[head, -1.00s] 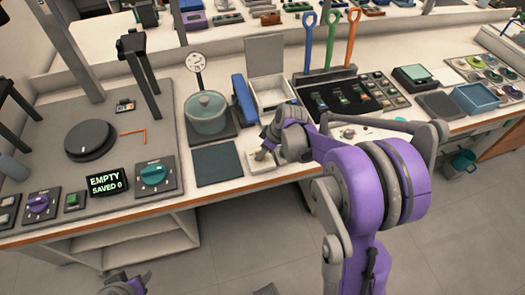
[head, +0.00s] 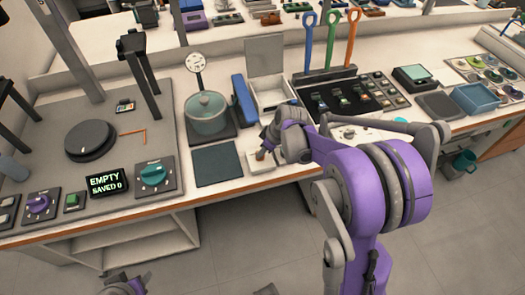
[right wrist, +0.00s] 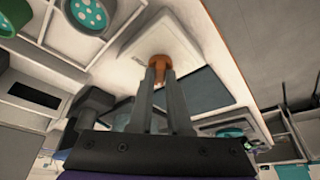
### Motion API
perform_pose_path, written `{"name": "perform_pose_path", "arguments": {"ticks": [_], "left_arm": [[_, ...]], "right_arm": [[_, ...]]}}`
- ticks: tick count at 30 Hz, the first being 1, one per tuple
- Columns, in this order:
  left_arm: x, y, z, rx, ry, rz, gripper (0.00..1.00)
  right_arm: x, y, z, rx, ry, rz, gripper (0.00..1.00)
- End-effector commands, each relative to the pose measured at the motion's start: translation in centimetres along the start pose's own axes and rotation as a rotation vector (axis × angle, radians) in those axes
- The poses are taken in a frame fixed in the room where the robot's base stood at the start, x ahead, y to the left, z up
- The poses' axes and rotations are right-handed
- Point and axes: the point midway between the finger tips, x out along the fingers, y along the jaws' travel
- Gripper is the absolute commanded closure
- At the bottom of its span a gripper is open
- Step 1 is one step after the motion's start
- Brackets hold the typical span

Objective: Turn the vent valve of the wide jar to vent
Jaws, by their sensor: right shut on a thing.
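The wide jar (head: 207,113) is a grey-green pot with a lid. It stands on a dark square base under a round white gauge (head: 195,62). A small white box (head: 262,167) with a copper-brown knob sits in front of it to the right, by the bench's front edge. I take this knob for the vent valve. My right gripper (head: 263,152) is at the knob. In the right wrist view its two fingers are shut on the brown knob (right wrist: 160,61). The knob's marking is not readable. Part of my left arm (head: 128,284) shows at the bottom edge; its fingers cannot be made out.
A dark mat (head: 218,164) lies left of the box. A blue block (head: 244,99) and an open white box (head: 271,92) stand behind. A black tray with small coloured pieces (head: 345,96) is to the right. A display (head: 106,184) reads EMPTY, SAVED 0.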

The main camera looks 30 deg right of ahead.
Motion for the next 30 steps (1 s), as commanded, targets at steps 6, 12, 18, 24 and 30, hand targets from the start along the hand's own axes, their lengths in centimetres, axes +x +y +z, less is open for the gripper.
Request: {"name": "perform_pose_path", "arguments": {"ticks": [6,12,18,24,30], "left_arm": [[0.4,0.0,0.3,0.0,-0.002,0.0,0.5],[0.9,0.0,0.7,0.0,-0.005,0.0,0.5],[1.4,0.0,1.1,0.0,-0.007,0.0,0.5],[1.8,0.0,1.4,0.0,-0.009,0.0,0.5],[2.1,0.0,1.6,0.0,-0.01,0.0,0.5]], "right_arm": [[0.1,-0.2,0.0,0.107,0.0,0.046,1.0],[0.1,-0.4,0.0,0.265,0.0,0.111,1.0],[0.1,-0.5,-0.1,0.44,0.001,0.184,1.0],[0.2,-0.7,-0.2,0.615,0.0,0.257,1.0],[0.2,-0.8,-0.4,0.789,0.0,0.329,1.0]]}}
